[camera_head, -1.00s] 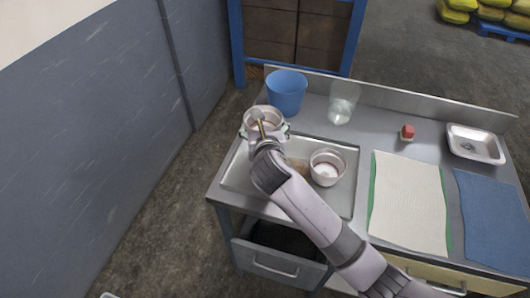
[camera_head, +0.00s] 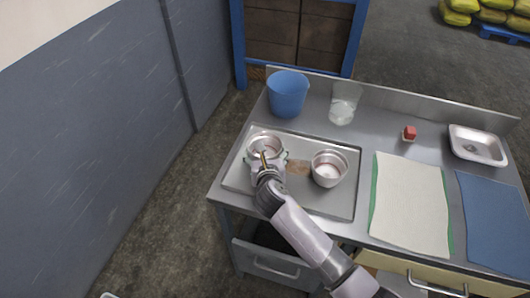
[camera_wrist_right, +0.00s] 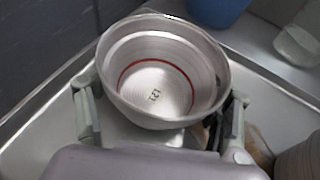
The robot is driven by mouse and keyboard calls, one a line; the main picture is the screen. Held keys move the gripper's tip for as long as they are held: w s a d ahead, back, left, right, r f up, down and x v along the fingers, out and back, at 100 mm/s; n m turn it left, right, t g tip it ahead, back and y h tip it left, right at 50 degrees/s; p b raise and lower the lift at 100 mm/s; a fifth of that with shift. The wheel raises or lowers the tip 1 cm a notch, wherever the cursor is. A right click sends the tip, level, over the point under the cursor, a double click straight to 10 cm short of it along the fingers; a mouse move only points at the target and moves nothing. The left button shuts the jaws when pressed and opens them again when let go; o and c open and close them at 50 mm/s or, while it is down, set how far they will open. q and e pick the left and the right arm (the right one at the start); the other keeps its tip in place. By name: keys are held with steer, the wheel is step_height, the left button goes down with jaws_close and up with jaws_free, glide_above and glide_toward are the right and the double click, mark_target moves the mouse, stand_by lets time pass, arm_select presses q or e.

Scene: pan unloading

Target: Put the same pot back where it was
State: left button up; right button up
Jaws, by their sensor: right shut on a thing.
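A silvery metal pot (camera_head: 265,147) with a red ring inside is over the left part of the metal tray (camera_head: 338,208). My right gripper (camera_head: 268,163) is shut on this pot, with one finger on each side of it. In the right wrist view the pot (camera_wrist_right: 165,75) is upright and looks empty, with small dark marks on its bottom. I cannot tell whether it touches the tray. A second, similar pot (camera_head: 329,170) stands on the right part of the tray, clear of the gripper. My left gripper is not in view.
A brown patch or flat piece (camera_head: 299,168) lies on the tray between the pots. A blue bucket (camera_head: 288,95) and a clear glass (camera_head: 343,106) stand behind the tray.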

steer(key=shift+f, duration=0.15)
steer(key=o, duration=1.3)
steer(key=shift+f, duration=0.1)
steer(key=shift+c, duration=0.2)
steer(key=shift+r, duration=0.3)
steer(key=v, duration=1.2)
steer(key=shift+s+f, duration=0.1)
